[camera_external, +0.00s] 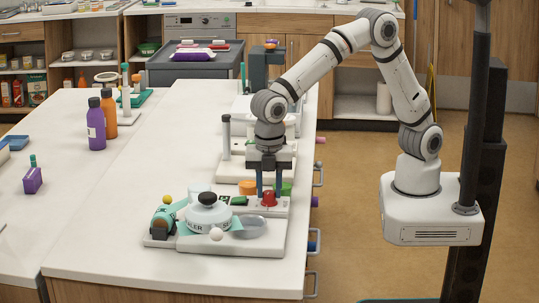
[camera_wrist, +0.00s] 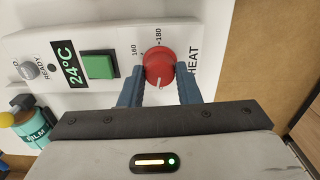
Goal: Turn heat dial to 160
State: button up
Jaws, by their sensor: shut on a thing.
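The red heat dial (camera_wrist: 158,66) sits on a white panel with "HEAT" printed beside it. Labels "160" and "180" are printed around its far side. A pale line on the dial lies on its near side, toward my gripper body. In the external view the dial (camera_external: 269,199) is at the right end of the white device. My gripper (camera_external: 269,196) points down over it, with one blue-grey finger on each side. In the wrist view the fingers are closed on the dial. A green display (camera_wrist: 73,66) reads 24°C.
A green button (camera_wrist: 100,65) is next to the dial. A white round container with a black knob (camera_external: 208,213) and a teal film roll (camera_external: 163,218) stand left of the dial. Purple (camera_external: 96,125) and orange (camera_external: 109,108) bottles stand farther back.

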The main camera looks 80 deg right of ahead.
jog(key=m, duration=0.5)
jog(key=shift+m+p, duration=0.3)
jog(key=m, duration=1)
jog(key=shift+m+p, duration=0.4)
jog(key=m, duration=0.4)
jog(key=shift+m, duration=0.4)
jog(key=o, duration=1)
